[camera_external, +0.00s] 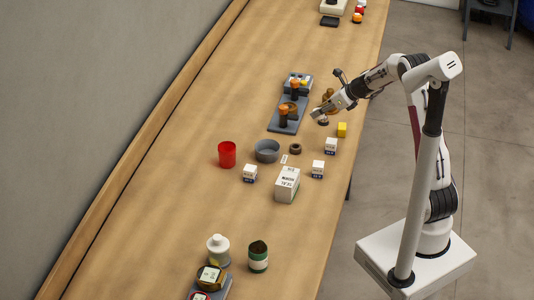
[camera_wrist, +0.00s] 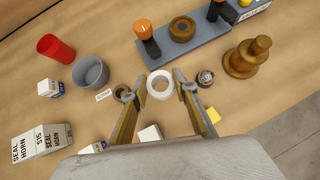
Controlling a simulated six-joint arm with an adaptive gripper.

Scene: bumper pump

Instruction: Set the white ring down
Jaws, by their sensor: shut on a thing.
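The white ring (camera_wrist: 160,84) is between the fingertips of my gripper (camera_wrist: 156,92) in the wrist view. My gripper is shut on it and appears to hold it above the wooden table. In the external view my gripper (camera_external: 320,115) is over the table's right side, in front of the brass bell-shaped part. The ring is too small to make out clearly there. A grey fixture plate (camera_wrist: 190,48) with a brown ring (camera_wrist: 182,29) and orange-topped posts (camera_wrist: 143,30) lies beyond the gripper.
Left of the gripper are a grey bowl (camera_wrist: 91,72), a red cup (camera_wrist: 56,48) and a small dark ring (camera_wrist: 122,91). A small round part (camera_wrist: 205,77) and a yellow block (camera_wrist: 213,115) are to the right. White boxes (camera_external: 287,184) stand nearer. The table's left side is clear.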

